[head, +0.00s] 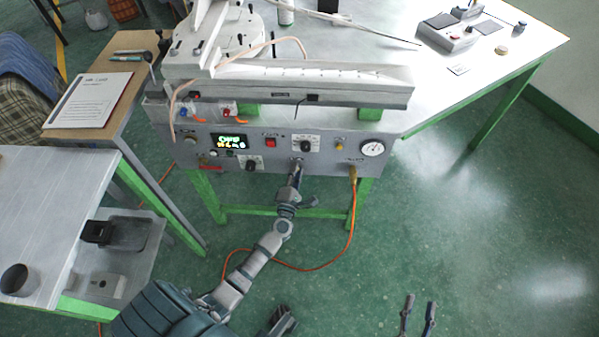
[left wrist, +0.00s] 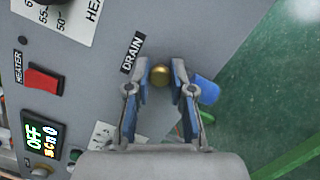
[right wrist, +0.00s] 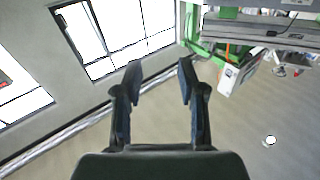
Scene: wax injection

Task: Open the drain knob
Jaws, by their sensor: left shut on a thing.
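The drain knob is a small round brass knob (left wrist: 160,75) beside the DRAIN label on the grey machine front panel (head: 322,163). My left gripper (head: 297,168) reaches up to the panel's lower edge, below a black dial. In the left wrist view, its two blue-padded fingers (left wrist: 161,82) stand on either side of the knob and are shut on it. In the head view the gripper covers the knob. My right gripper (head: 417,304) is low in the head view, away from the machine. Its fingers (right wrist: 160,80) are apart and empty in the right wrist view.
The panel also bears a red heater switch (head: 270,142), a lit display (head: 229,141) and a pressure gauge (head: 372,148). An orange hose (head: 351,215) hangs from its right part. A white side table (head: 50,200) stands at left. The green floor at right is clear.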

